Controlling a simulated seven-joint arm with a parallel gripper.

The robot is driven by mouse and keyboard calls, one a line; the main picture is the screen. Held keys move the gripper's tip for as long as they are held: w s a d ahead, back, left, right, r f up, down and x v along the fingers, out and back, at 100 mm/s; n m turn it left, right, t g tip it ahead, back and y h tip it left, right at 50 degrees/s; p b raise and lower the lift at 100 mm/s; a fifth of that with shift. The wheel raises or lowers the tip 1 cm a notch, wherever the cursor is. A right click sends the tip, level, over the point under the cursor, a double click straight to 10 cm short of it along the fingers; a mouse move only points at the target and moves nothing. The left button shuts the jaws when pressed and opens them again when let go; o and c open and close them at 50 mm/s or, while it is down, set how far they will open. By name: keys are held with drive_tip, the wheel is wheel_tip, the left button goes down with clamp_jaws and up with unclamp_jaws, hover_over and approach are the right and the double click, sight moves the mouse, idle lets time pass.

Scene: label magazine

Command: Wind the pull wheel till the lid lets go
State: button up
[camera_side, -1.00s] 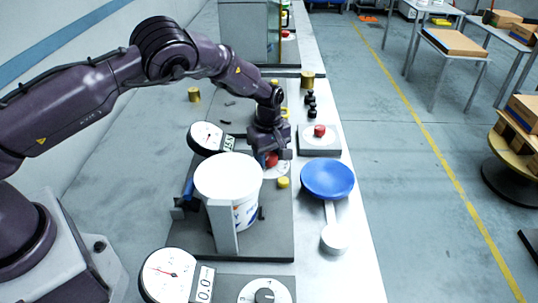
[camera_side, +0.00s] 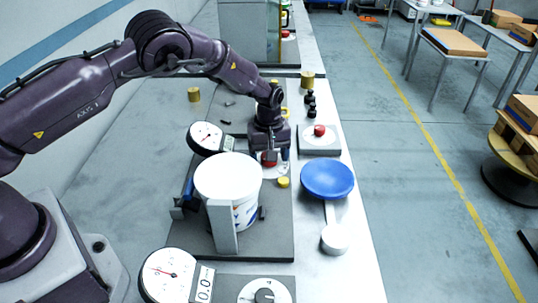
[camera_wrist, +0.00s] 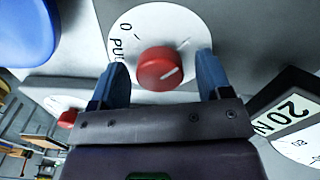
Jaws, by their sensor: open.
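The pull wheel is a red knob (camera_wrist: 160,68) with a pale pointer line, on a white dial (camera_wrist: 165,25) marked 0 and PULL in the wrist view. My gripper (camera_wrist: 165,75) is open, its blue fingers on either side of the knob with gaps visible. In the side view my gripper (camera_side: 273,155) is over the red knob (camera_side: 268,160), which it partly hides. A white tub with a white lid (camera_side: 228,178) stands upright in a grey fixture (camera_side: 180,240); the lid appears seated on it.
A gauge (camera_side: 206,138) stands behind the tub, another (camera_side: 168,274) in front. A red button (camera_side: 319,130) on a grey block, a blue dish (camera_side: 328,179), a white round piece (camera_side: 335,238) and a yellow cap (camera_side: 283,182) lie to the right.

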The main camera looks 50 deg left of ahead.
wheel_tip(320, 180, up, 13)
idle(0.4)
drive_tip(key=s+r+m+t, duration=0.2)
drive_tip(key=s+r+m, duration=0.2)
drive_tip(key=s, duration=0.6)
drive_tip(key=s+r+m+t, duration=0.1)
drive_tip(key=s+r+m, duration=0.3)
drive_tip(key=s+r, duration=0.5)
drive_tip(key=s+a+r+m+t, duration=0.1)
drive_tip(key=s+r+m, duration=0.3)
drive_tip(key=s, duration=0.9)
wheel_tip(320, 180, up, 2)
drive_tip(key=shift+s+r+t, duration=0.2)
drive_tip(key=shift+r+t, duration=0.05)
drive_tip(key=shift+t, duration=0.55)
